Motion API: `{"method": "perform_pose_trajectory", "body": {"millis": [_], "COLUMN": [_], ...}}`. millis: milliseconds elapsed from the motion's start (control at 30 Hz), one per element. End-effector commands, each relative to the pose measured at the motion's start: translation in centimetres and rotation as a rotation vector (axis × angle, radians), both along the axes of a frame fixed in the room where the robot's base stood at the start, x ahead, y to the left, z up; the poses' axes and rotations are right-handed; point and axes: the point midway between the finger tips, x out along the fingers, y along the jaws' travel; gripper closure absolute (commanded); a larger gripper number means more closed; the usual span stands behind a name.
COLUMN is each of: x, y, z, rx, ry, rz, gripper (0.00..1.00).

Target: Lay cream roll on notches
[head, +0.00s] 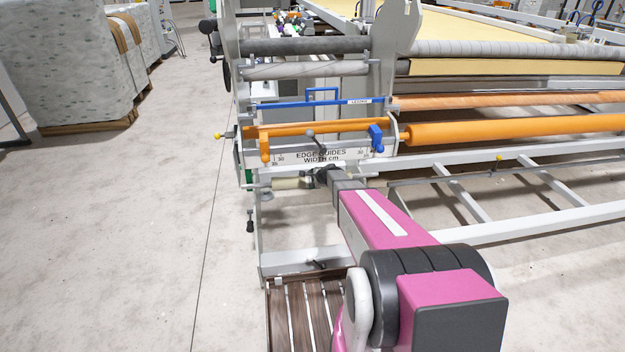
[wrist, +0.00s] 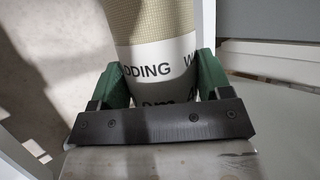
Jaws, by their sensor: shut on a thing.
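In the wrist view, a cream roll (wrist: 155,22) with a woven-looking body and a white printed end band lies between the two green fingers of my gripper (wrist: 158,80). The fingers press on both sides of the band, and the roll's far end is out of frame. In the head view, my gripper (head: 322,175) is small and partly hidden behind my wrist, below the edge guides sign. A short cream cylinder (head: 292,183) shows just left of it, and appears to be the held roll. I cannot clearly make out the notches.
An orange roller (head: 500,131) and blue bar (head: 305,103) cross the gantry above my gripper. The edge guides sign (head: 322,156) is close over it. A slatted brown rack (head: 290,315) stands low in front. Wrapped bales (head: 70,70) stand far left; the floor between is clear.

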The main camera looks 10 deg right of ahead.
Motion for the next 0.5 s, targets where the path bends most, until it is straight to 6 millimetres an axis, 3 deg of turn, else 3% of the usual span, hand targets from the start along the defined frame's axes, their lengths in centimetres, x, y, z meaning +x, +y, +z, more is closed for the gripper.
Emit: {"method": "perform_pose_trajectory", "body": {"millis": [500], "x": [0.1], "y": [0.0], "z": [-3.0], "rx": [0.000], "ry": [-0.001], "rz": [-0.002], "gripper": [0.69]}}
